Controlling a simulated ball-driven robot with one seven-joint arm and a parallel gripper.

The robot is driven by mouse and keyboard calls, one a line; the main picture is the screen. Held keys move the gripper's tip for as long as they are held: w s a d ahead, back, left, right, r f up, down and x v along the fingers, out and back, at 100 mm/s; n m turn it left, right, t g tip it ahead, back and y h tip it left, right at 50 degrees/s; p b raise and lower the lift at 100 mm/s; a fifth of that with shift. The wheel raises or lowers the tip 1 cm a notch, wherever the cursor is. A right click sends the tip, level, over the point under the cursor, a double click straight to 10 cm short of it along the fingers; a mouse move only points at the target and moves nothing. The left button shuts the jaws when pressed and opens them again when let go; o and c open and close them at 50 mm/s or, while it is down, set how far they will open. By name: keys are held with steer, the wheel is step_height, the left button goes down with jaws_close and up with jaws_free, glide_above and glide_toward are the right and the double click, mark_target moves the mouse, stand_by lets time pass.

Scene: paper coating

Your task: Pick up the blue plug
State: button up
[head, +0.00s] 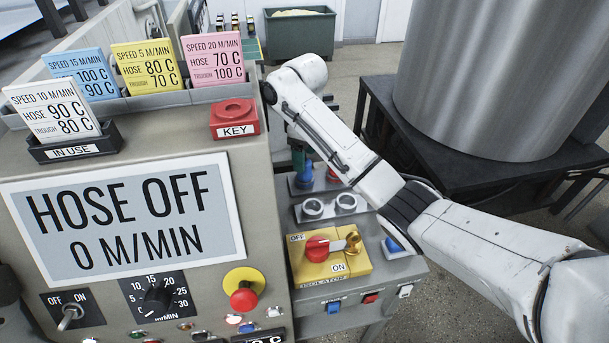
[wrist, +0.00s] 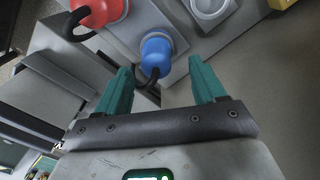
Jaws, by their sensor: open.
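The blue plug (wrist: 157,50) with its black cable shows in the wrist view, just ahead of the gap between my fingertips. In the head view the blue plug (head: 303,178) is small and partly covered, on the grey panel beyond the isolator. My gripper (wrist: 163,72) is open, with its two teal fingers apart and nothing held between them. The plug lies nearer the left finger in the wrist view. In the head view my gripper is mostly hidden; a bit of teal shows just above the plug.
A red plug (wrist: 98,10) sits left of the blue one in the wrist view. White round sockets (head: 329,206) are nearer on the panel, then the yellow isolator (head: 330,255). The control cabinet (head: 262,185) stands left; a dark stand (head: 395,130) bears a metal drum at right.

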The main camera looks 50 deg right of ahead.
steer(key=shift+w+d+f+p, duration=0.15)
steer(key=shift+f+p, duration=0.1)
steer(key=shift+f, duration=1.05)
steer(key=shift+d+f+p, duration=0.1)
steer(key=shift+f+p, duration=0.15)
steer(key=shift+f, duration=1.05)
steer(key=shift+c, duration=0.3)
steer(key=c, duration=1)
steer(key=shift+r, duration=0.1)
